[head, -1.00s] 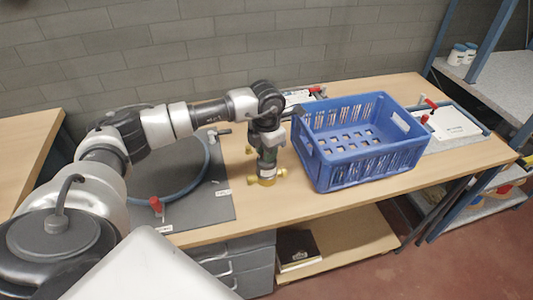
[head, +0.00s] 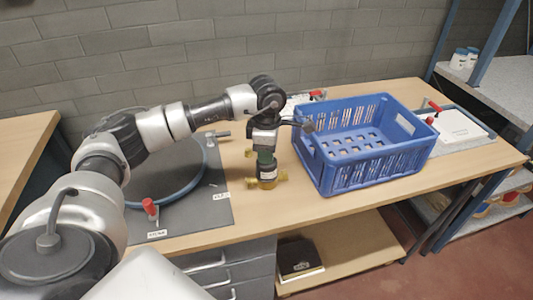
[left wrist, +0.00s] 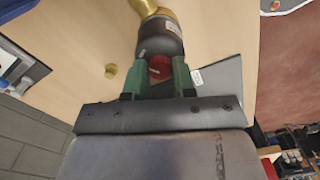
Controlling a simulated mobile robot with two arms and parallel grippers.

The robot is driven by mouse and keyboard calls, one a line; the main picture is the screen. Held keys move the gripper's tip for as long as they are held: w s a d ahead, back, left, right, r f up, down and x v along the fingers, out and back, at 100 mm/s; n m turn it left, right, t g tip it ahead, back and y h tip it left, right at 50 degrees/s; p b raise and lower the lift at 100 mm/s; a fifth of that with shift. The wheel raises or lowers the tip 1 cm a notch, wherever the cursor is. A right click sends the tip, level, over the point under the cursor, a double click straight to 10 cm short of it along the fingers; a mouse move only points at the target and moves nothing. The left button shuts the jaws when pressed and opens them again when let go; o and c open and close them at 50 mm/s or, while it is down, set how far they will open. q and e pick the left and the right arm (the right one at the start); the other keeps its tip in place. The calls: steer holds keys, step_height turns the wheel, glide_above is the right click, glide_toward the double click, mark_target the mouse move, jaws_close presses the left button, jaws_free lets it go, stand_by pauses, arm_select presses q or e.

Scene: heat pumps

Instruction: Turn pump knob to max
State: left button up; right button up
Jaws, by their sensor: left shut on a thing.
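The pump (head: 267,173) has a dark body with a pale label and brass pipe ends at both sides. It is upright near the middle of the table, left of the blue crate. In the left wrist view the pump (left wrist: 160,38) has a red knob (left wrist: 159,68) on its near end. My left gripper (head: 265,151) points down at the pump from above. In the left wrist view its green fingers (left wrist: 158,78) are shut on the red knob, one at each side. The fingers hide part of the knob, so its setting cannot be read. My right gripper is in neither view.
A blue crate (head: 378,169) stands close right of the pump. A grey plate (head: 205,215) with a blue hose (head: 180,195) and a red-handled valve (head: 150,208) lies to the left. A small brass cap (head: 250,153) lies behind the pump. Bare wood lies in front.

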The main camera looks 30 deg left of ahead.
arm_select(q)
steer(key=shift+m, duration=0.3)
steer(key=o, duration=0.9)
steer(key=shift+o, duration=0.2)
step_height(320, 180, up, 11)
steer(key=shift+b, duration=0.4)
steer(key=shift+f, duration=0.1)
